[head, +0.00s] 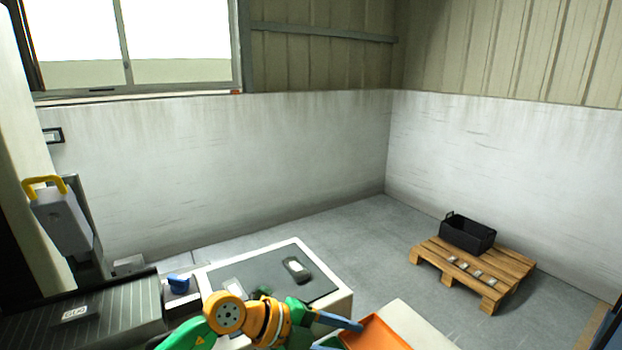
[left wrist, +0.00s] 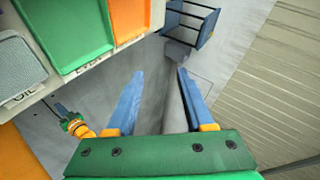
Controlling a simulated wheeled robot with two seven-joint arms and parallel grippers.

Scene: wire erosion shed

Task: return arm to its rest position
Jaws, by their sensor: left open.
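My left arm comes in at the bottom of the head view, green and orange. Its gripper (head: 340,322) points right, with a blue finger beside the orange tray (head: 378,331). In the left wrist view my left gripper (left wrist: 160,75) has its two blue fingers apart, with only grey floor showing between them. It holds nothing. A green tray (left wrist: 62,33) and the orange tray (left wrist: 128,18) lie to the upper left of the fingers.
A white bench with a dark mat (head: 318,284) holds a dark device (head: 297,270). A wooden pallet (head: 430,255) with a black crate (head: 467,234) stands on the floor at right. A blue frame (left wrist: 190,22) is at the top of the wrist view. Floor between bench and pallet is clear.

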